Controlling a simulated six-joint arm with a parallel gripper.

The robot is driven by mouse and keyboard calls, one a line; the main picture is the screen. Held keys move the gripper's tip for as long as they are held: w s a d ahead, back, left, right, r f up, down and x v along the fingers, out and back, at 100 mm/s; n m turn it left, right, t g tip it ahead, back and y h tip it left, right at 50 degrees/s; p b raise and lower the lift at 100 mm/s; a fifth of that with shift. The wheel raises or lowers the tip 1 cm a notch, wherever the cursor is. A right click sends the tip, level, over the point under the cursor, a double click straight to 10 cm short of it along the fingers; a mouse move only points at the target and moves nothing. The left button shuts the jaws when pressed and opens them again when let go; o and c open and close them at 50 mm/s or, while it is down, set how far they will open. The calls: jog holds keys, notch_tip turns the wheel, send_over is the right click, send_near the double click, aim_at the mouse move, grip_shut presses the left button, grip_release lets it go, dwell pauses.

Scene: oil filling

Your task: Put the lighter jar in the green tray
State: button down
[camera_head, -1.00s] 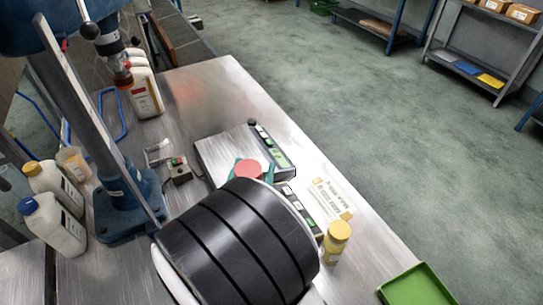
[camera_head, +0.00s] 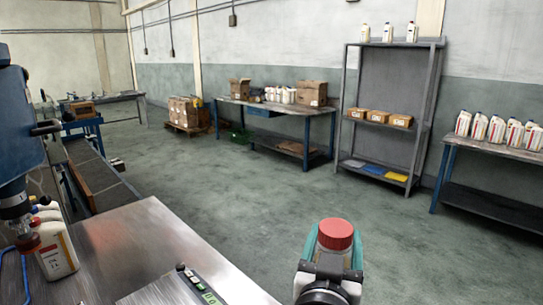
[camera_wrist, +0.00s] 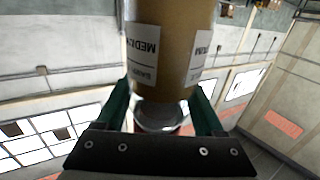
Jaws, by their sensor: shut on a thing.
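A jar with a red cap (camera_head: 336,234) is held up at the lower right of the head view. My gripper (camera_head: 335,252) has its green fingers on both sides of it and is shut on it. In the wrist view the jar (camera_wrist: 174,42) is amber-brown with white labels whose print shows upside down, and it sits between my gripper's fingers (camera_wrist: 162,98). The green tray and the yellow-capped jar are outside both current views. One scale (camera_head: 165,290) shows in part at the bottom edge, with no jar visible on it.
The metal bench (camera_head: 135,238) fills the lower left. White bottles (camera_head: 54,250) stand under a blue machine (camera_head: 22,140) at the left. Open floor (camera_head: 270,195) lies beyond the bench. Shelves (camera_head: 390,120) and tables with boxes stand far off.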

jog(key=shift+s+d+f+m+g+h, duration=0.4)
jog(key=shift+d+f+m+h, duration=0.8)
jog(key=shift+f, duration=4.4)
jog(key=shift+s+d+f+m+g+h, duration=0.2)
jog(key=shift+d+f+g+h, duration=1.05)
jog(key=shift+f, duration=4.35)
jog(key=shift+s+d+f+m+t+h, duration=0.15)
jog(key=shift+s+d+f+m+h, duration=0.4)
jog(key=shift+d+f, duration=3.25)
